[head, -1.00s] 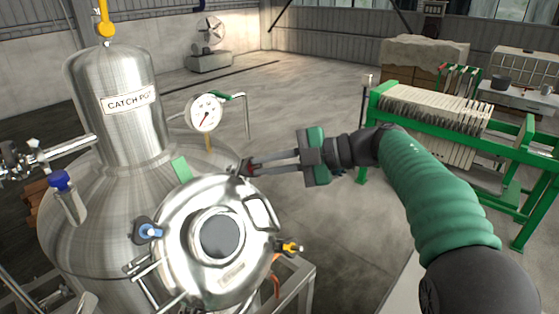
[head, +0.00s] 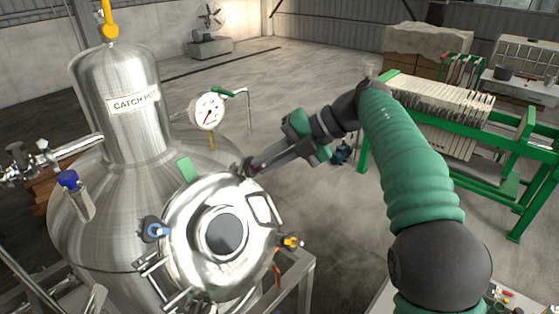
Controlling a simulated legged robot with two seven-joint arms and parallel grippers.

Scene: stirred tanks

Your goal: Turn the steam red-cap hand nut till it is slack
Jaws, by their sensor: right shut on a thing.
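The steel tank (head: 75,225) marked CATCH POT fills the left of the head view. Its round manway lid (head: 190,235) faces me, with hand nuts around its rim. The red-cap hand nut (head: 247,167) is at the lid's upper right edge, small, dark and mostly covered by the fingers. My right gripper (head: 255,166) is shut on it, reaching in from the upper right. A blue-cap hand nut (head: 153,230) is at the lid's left and a yellow-cap one (head: 291,242) at its lower right. My left gripper is not in view.
A pressure gauge (head: 207,111) with a green-handled pipe stands just behind the lid. A blue-topped fitting (head: 70,182) rises from the tank's left shoulder. A green filter press (head: 440,110) stands at right. Open floor lies between.

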